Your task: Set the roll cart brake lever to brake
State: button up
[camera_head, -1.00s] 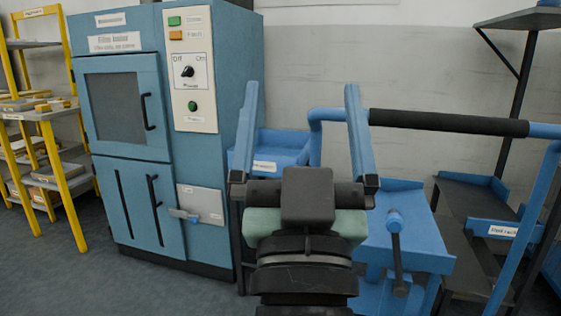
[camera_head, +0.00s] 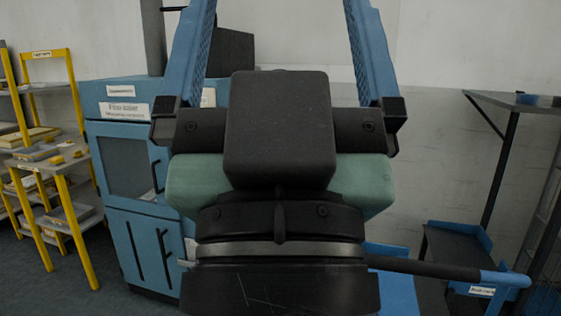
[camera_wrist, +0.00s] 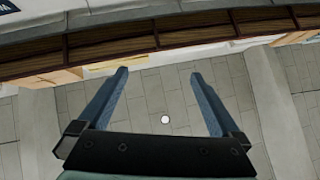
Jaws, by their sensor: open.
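The roll cart shows only in part at the lower right of the head view, as a black-gripped blue handle (camera_head: 440,269) and a blue panel (camera_head: 398,292) below it. The brake lever is not visible now; my arm and gripper cover much of the middle. My gripper (camera_head: 281,8) is large and close in the head view, its two blue fingers spread and pointing up, with nothing between them. In the wrist view my gripper (camera_wrist: 159,73) is also open and empty, and neither cart nor lever can be made out.
A blue cabinet machine (camera_head: 120,235) stands behind my gripper at the left. A yellow-framed rack (camera_head: 72,195) with trays is at the far left. A dark wall shelf (camera_head: 520,105) is at the right, with a blue-edged rack (camera_head: 460,240) below. Pale wall lies between.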

notch_tip(320, 180, up, 13)
jog(key=p, duration=1)
jog(key=shift+f, duration=0.15)
